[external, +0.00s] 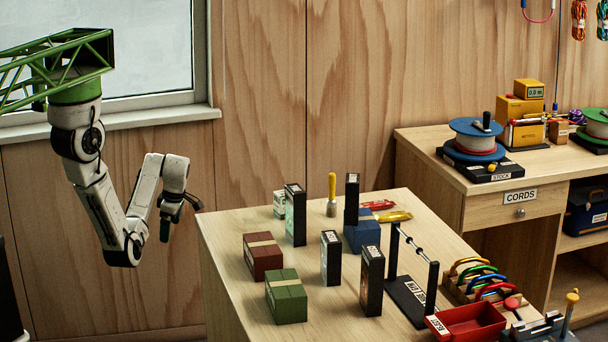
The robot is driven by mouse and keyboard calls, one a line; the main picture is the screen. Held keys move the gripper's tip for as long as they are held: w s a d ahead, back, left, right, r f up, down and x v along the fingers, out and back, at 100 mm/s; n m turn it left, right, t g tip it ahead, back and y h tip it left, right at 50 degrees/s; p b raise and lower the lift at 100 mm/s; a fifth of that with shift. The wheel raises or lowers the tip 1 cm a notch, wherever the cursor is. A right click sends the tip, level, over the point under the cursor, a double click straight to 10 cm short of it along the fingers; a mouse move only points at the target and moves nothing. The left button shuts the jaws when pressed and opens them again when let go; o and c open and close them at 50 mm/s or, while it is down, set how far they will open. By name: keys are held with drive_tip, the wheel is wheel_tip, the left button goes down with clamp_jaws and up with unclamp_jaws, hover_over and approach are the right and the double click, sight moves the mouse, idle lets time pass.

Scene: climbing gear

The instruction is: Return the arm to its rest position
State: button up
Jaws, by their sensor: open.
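My white arm hangs from a green truss at the upper left and bends back up at its elbow. My gripper (179,217) points downward, left of the near table (222,262) and apart from it. Its dark fingers are spread and nothing shows between them. The fingers are small in this view.
The table holds a red block (262,262), a green block (286,300), a blue block (362,236), several upright dark boxes, a rod stand (408,295) and a red tray (466,324). A desk (490,212) with cord spools stands at the right. Free room surrounds the gripper.

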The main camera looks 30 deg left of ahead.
drive_tip(key=s+f+m, duration=0.2)
drive_tip(key=s+f, duration=0.1)
drive_tip(key=s, duration=0.5)
drive_tip(key=s+d+r+m+h+p, duration=0.1)
drive_tip(key=s+d+m+h+p, duration=0.1)
drive_tip(key=s+d+m, duration=1.5)
drive_tip(key=m+h, duration=0.1)
drive_tip(key=m, duration=0.2)
drive_tip(key=shift+s+p, duration=0.3)
